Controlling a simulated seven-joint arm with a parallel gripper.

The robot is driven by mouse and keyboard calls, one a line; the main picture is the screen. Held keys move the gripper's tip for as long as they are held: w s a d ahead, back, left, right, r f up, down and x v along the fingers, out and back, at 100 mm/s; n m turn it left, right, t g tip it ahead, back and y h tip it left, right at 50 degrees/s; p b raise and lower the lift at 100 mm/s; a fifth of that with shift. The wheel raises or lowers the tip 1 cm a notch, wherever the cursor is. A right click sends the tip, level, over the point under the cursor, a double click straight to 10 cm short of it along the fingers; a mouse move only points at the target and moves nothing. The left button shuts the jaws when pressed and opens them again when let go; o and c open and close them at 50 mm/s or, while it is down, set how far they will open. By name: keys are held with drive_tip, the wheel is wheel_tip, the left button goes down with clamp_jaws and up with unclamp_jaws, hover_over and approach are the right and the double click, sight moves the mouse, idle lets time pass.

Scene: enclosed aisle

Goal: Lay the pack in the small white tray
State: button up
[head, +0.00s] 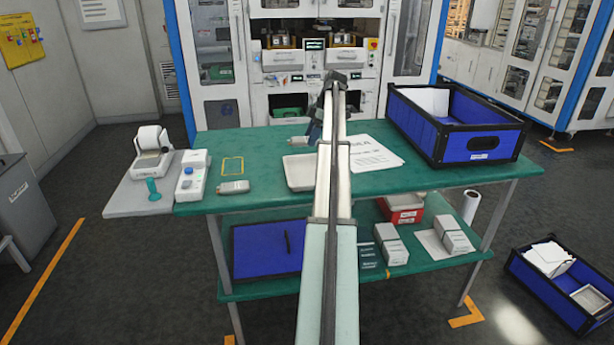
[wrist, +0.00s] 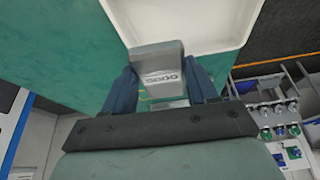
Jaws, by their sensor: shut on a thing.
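My gripper (wrist: 162,88) is shut on a grey pack (wrist: 158,60), with one dark blue finger on each side of it. In the head view the gripper (head: 312,134) is over the green table, partly hidden by my arm, and the held pack (head: 297,141) shows at its left. The small white tray (head: 293,184) lies on the table nearer the head camera, its right part hidden behind my arm. In the wrist view the tray (wrist: 205,48) is just beyond the pack, whose end overlaps the tray's edge in the picture. I cannot tell the pack's height above it.
Another grey pack (head: 234,187) lies on the table left of the tray, near a yellow outline (head: 232,158) and a white device (head: 191,180). Printed sheets (head: 375,153) and a blue crate (head: 477,145) are on the right. A label printer (head: 152,150) stands at far left.

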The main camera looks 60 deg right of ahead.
sight(308, 168)
drive_tip(key=shift+f+n, duration=0.2)
drive_tip(key=shift+n, duration=0.1)
drive_tip(key=shift+f, duration=4.8)
drive_tip(key=shift+f, duration=0.15)
drive_tip(key=o, duration=0.9)
drive_tip(key=v, duration=1.2)
drive_tip(key=shift+w+d, duration=0.1)
drive_tip(key=shift+w, duration=0.05)
